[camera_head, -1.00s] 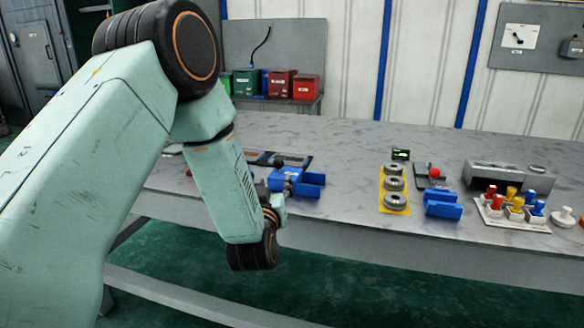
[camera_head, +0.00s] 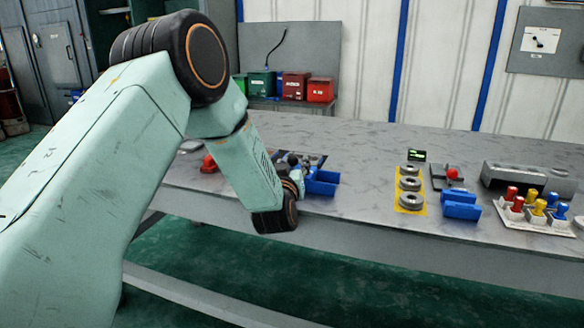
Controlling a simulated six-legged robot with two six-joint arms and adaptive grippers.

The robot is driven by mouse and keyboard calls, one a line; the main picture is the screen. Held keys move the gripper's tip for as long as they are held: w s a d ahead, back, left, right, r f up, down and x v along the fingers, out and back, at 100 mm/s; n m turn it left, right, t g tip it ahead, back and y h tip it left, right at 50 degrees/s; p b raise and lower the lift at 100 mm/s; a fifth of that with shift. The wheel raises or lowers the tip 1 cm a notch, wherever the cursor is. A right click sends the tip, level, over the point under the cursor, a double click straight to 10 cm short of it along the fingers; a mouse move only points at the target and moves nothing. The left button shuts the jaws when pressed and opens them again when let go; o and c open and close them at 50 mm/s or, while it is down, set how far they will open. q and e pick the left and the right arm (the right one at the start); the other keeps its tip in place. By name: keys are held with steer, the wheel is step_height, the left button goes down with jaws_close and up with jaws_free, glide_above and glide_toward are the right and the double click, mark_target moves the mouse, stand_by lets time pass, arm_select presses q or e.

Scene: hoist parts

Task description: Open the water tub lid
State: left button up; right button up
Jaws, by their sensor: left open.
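My left arm reaches in from the left. Its wrist bends over the front edge of the bench, and my left gripper (camera_head: 294,168) is mostly hidden behind it. The gripper is open beside a blue open-sided holder (camera_head: 322,183), overlapping it in the picture; I cannot tell if they touch. No water tub or lid can be made out for certain. Small colored boxes, red (camera_head: 320,90) and green (camera_head: 240,84), stand at the back, but their labels are too small to read. My right gripper is not in view.
On the grey bench (camera_head: 360,150) are a yellow strip with metal rings (camera_head: 410,185), a second blue holder (camera_head: 461,206), a grey plate with a red ball (camera_head: 452,174) and a rack of colored pegs (camera_head: 530,210). A red object (camera_head: 209,164) lies left. Middle back is clear.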

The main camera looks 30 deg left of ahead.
arm_select(q)
jaws_close()
stand_by(0.4)
